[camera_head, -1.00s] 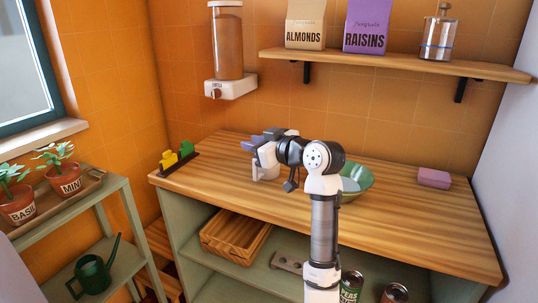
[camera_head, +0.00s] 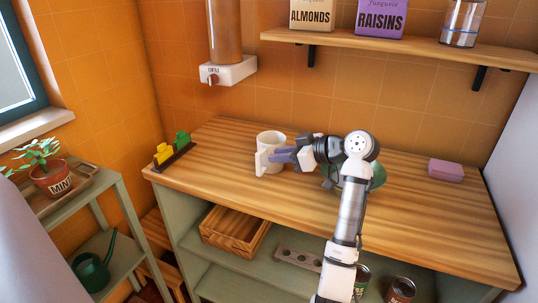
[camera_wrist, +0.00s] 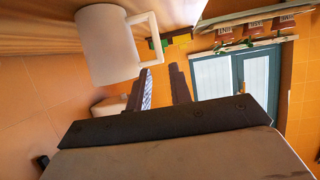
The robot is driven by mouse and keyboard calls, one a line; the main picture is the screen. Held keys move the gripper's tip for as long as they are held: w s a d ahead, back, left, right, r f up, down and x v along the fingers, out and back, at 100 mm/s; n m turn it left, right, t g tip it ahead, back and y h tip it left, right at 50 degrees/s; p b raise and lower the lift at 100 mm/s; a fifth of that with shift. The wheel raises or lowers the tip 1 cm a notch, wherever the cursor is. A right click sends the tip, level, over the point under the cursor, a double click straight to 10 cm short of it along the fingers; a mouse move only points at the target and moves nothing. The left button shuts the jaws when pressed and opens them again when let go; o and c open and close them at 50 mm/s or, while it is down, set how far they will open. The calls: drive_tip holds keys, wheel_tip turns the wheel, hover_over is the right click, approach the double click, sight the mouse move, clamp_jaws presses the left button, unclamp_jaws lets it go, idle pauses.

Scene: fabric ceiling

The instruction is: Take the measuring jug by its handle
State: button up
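The measuring jug (camera_head: 273,139) is white and stands upright on the wooden counter. Its handle (camera_head: 261,161) faces the front left. My gripper (camera_head: 279,155) is at the jug's front right, its purple-grey fingers pointing left toward the handle. In the wrist view, the jug (camera_wrist: 105,48) is at the upper left, with its square handle (camera_wrist: 155,35) to the right. There my gripper (camera_wrist: 160,68) is open and empty, with a gap between the fingers. The fingertips are close to the handle's lower corner; I cannot tell whether they touch it.
A green bowl (camera_head: 378,175) is partly hidden behind my arm. A pink block (camera_head: 445,169) lies at the right, and a rack with yellow and green pieces (camera_head: 174,152) stands at the left. A dispenser (camera_head: 228,72) hangs on the wall above. The counter's front left is clear.

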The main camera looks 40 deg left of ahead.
sight(259, 173)
drive_tip(key=a+f, duration=0.1)
drive_tip(key=a+f+p, duration=0.1)
drive_tip(key=shift+s+f, duration=0.15)
drive_tip(key=shift+f, duration=0.2)
drive_tip(key=p+x, duration=0.1)
drive_tip(key=x, duration=0.4)
drive_tip(key=shift+s+a+f, duration=0.1)
drive_tip(key=shift+a, duration=0.15)
clamp_jaws()
